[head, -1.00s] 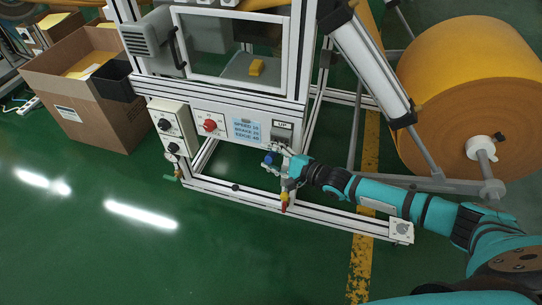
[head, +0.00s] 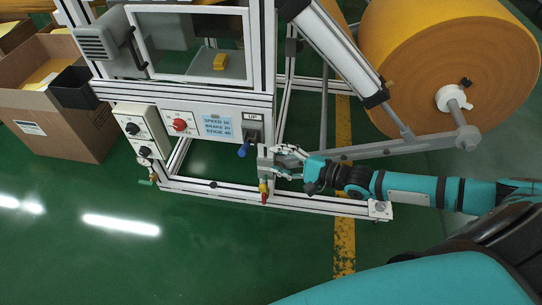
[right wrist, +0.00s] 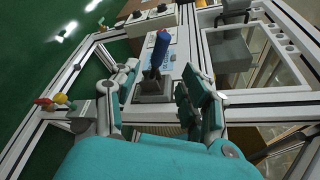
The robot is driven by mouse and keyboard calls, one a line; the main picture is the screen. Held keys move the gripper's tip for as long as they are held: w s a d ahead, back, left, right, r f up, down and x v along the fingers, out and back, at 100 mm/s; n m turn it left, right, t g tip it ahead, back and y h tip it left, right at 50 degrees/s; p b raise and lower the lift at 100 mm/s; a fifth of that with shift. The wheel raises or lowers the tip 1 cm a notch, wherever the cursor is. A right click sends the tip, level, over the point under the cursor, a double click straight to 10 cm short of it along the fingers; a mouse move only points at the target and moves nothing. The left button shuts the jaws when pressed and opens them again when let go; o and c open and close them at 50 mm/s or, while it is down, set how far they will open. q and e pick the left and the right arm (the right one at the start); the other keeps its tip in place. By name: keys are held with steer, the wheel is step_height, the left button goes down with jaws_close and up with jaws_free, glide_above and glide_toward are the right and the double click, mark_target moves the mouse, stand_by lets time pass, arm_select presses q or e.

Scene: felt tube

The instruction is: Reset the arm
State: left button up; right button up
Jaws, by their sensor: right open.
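A lever with a blue handle (head: 243,151) sits on the machine front just below a label reading "UP" (head: 252,117). My right gripper (head: 281,161) is to the right of the handle, open and apart from it. In the right wrist view the blue handle (right wrist: 161,49) stands on its dark base (right wrist: 153,86), beyond the gap between my open fingers (right wrist: 160,84). Nothing is held. The right arm stretches in from the right edge. My left gripper is not in view.
The machine's aluminium frame (head: 225,195) runs close below my right gripper. A yellow-and-red valve (head: 263,190) is on it. A control box with black knobs (head: 140,130) and a red knob (head: 179,125) are left. A large orange roll (head: 440,60) stands right. Green floor is clear in front.

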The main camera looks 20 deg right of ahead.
stand_by(0.5)
steer(key=d+f+n+h+p, duration=0.4)
steer(key=f+n+p, duration=0.1)
steer(key=f, duration=0.4)
steer(key=s+d+f+n+g+h+p, duration=0.35)
steer(key=s+f+n+p, duration=0.2)
steer(key=s+f, duration=0.7)
arm_select(q)
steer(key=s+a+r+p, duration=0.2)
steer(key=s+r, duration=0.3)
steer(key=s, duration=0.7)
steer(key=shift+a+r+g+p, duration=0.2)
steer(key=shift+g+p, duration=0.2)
steer(key=shift+p, duration=0.25)
arm_select(e)
steer(key=s+a+f+n+g, duration=0.2)
steer(key=s+f+n, duration=0.1)
steer(key=s, duration=0.6)
steer(key=s+a+f+n+g+h, duration=0.1)
steer(key=s+a+f+n+g, duration=0.1)
steer(key=s, duration=0.8)
steer(key=s+a+f+n+g, duration=0.3)
steer(key=s+f, duration=0.3)
steer(key=s, duration=0.3)
steer(key=shift+s+a+f+n+g+h, duration=0.3)
steer(key=shift+s+a+n+g+h, duration=0.1)
steer(key=shift+a+g, duration=0.15)
